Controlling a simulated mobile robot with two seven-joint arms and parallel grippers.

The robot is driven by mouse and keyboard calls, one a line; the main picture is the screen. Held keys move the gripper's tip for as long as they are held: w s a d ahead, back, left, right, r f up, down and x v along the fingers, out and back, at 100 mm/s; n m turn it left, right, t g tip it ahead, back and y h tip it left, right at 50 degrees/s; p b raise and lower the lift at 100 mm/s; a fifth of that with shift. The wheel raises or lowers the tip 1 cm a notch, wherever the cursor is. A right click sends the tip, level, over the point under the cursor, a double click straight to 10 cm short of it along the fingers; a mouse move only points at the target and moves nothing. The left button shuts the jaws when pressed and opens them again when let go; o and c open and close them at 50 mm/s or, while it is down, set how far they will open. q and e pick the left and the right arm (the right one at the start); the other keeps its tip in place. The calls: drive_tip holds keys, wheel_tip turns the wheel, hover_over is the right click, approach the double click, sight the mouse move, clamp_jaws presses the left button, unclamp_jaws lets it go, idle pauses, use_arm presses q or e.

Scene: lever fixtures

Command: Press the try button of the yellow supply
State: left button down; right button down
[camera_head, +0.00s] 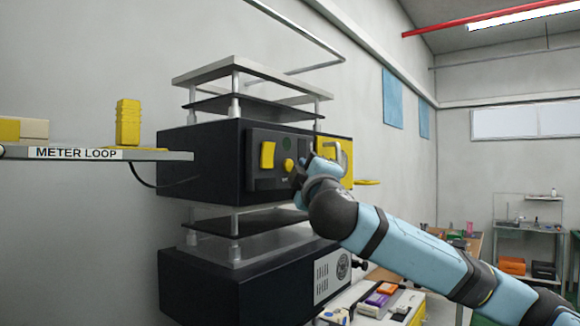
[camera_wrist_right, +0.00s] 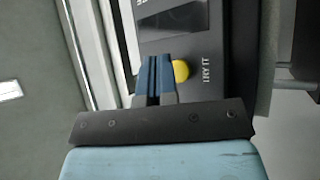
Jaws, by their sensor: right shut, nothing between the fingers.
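The yellow supply is a black box (camera_head: 215,165) on the wall with a yellow panel (camera_head: 334,155) at its right end. Its front has a yellow rocker (camera_head: 267,155) and a round yellow try button (camera_head: 289,165). In the right wrist view the button (camera_wrist_right: 181,71) sits beside the lettering "TRY IT", partly hidden by my fingers. My right gripper (camera_head: 298,172) is shut and empty, with its tips close to the button. In the wrist view the shut blue fingers (camera_wrist_right: 156,66) overlap the panel just left of the button. I cannot tell whether they touch it. My left gripper is out of view.
A shelf (camera_head: 170,155) marked "METER LOOP" juts out at left with a yellow block (camera_head: 128,123). A second dark box (camera_head: 215,285) stands below the supply. A bench with small coloured boxes (camera_head: 377,299) is at lower right.

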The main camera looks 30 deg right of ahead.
drive_tip(key=shift+w, duration=0.15)
idle(0.6)
drive_tip(key=shift+w+a, duration=0.2)
drive_tip(key=shift+w, duration=0.1)
drive_tip(key=shift+w+a, duration=0.15)
drive_tip(key=shift+w, duration=0.2)
idle(0.7)
drive_tip(key=shift+s, duration=0.1)
drive_tip(key=shift+s+d+b, duration=0.35)
drive_tip(key=shift+s+b, duration=0.1)
drive_tip(key=shift+s, duration=0.25)
drive_tip(key=s, duration=0.1)
drive_tip(key=s+d, duration=0.1)
drive_tip(key=s, duration=0.1)
drive_tip(key=s+d+b, duration=0.1)
drive_tip(key=shift+s, duration=0.3)
